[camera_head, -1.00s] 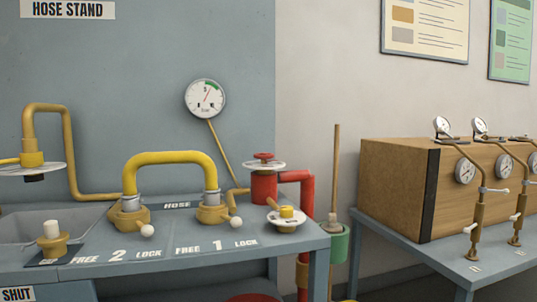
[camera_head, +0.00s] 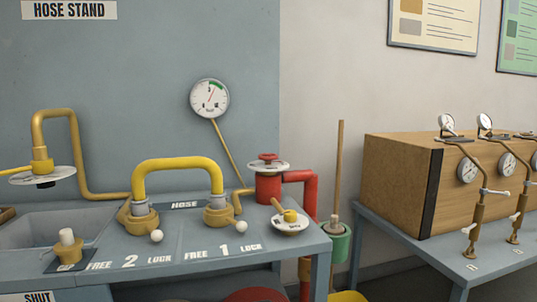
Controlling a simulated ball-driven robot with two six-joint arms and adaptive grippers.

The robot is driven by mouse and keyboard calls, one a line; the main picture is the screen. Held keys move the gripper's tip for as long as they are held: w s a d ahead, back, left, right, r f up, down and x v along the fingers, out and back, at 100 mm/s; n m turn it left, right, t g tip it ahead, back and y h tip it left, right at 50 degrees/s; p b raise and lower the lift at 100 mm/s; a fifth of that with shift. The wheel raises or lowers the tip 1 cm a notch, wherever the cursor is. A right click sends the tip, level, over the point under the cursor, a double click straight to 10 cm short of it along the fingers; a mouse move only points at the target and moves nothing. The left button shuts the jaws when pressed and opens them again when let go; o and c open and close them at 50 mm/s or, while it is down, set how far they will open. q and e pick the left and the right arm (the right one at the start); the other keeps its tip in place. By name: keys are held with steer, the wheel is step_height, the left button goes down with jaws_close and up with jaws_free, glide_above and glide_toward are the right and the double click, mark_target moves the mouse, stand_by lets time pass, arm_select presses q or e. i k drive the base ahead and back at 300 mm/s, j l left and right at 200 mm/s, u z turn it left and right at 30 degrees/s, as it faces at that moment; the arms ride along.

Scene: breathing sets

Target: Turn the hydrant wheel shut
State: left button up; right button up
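The hydrant wheel (camera_head: 267,157) is a small red handwheel on top of a red hydrant body (camera_head: 269,187), at the back right corner of the hose stand. A white disc (camera_head: 254,167) sits just under the wheel. A red pipe bends right and down from the hydrant. Neither of my grippers shows in the head view. Nothing touches the wheel.
A yellow hose (camera_head: 177,164) arches between two brass couplings on the bench (camera_head: 180,262). A gauge (camera_head: 209,98) hangs above. A wooden box (camera_head: 400,185) stands on a right-hand table.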

mark_target(267, 157)
steer(key=u, duration=0.65)
steer(key=i+l+u, duration=0.1)
steer(key=l+u, duration=0.6)
steer(key=u, duration=0.15)
steer(key=l+u, duration=0.4)
steer(key=i, duration=0.05)
